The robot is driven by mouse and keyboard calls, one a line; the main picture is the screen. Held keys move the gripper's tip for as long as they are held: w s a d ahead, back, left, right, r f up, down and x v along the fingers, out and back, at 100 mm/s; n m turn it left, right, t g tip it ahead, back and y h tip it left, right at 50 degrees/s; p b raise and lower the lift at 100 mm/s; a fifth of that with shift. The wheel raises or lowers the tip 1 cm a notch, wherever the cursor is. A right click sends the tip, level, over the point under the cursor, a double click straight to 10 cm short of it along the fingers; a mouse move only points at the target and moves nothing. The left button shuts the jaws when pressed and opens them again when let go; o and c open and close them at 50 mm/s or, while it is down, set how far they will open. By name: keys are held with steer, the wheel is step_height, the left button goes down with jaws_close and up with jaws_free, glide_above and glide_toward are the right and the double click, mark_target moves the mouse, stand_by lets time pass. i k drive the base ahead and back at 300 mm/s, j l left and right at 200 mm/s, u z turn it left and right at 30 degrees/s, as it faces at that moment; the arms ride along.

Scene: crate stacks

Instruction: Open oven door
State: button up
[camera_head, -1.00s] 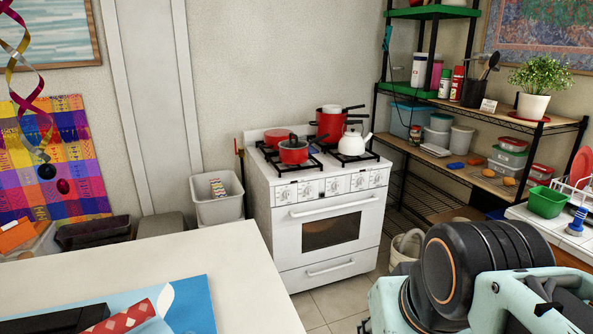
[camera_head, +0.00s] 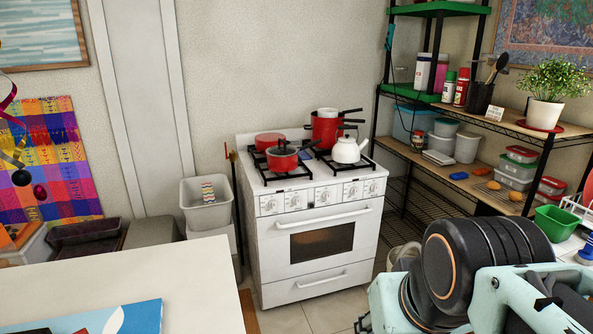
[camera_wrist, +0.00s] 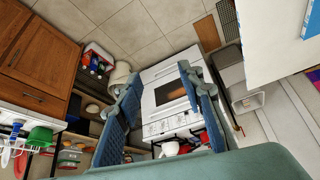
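The white oven (camera_head: 315,245) stands against the back wall in the head view, with its door shut. Its door has a dark window (camera_head: 322,242) and a horizontal white handle (camera_head: 323,219) along the top. The oven also shows upside down in the wrist view (camera_wrist: 160,78), between my fingers. My gripper (camera_wrist: 158,85) is open and empty, its two blue fingers wide apart. It points toward the oven from a distance and touches nothing. In the head view, part of my arm fills the lower right, and the gripper itself is not visible there.
Red pots (camera_head: 325,130) and a white kettle (camera_head: 347,150) sit on the stovetop. A white counter (camera_head: 130,275) juts in at lower left. A grey bin (camera_head: 205,205) stands left of the oven, a wire shelf (camera_head: 455,178) right. Tiled floor (camera_wrist: 150,25) before the oven is clear.

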mark_target(293, 243)
steer(key=i+l, duration=0.25)
steer(key=l, duration=0.25)
steer(key=l+u, duration=0.1)
steer(key=u, duration=0.35)
steer(key=i+l+u, duration=0.1)
steer(key=u, duration=0.35)
steer(key=l+u, duration=0.2)
steer(key=u, duration=0.25)
steer(key=l+u, duration=0.15)
steer(key=u, duration=0.3)
steer(key=l+u, duration=0.3)
steer(key=u, duration=0.15)
steer(key=i+l+u, duration=0.1)
steer(key=l+u, duration=0.85)
steer(key=l, duration=0.45)
steer(key=i+l+z, duration=0.1)
steer(key=l, duration=0.3)
steer(key=l+z, duration=0.75)
steer(key=z, duration=0.75)
steer(key=i+l+z, duration=0.1)
steer(key=z, duration=0.3)
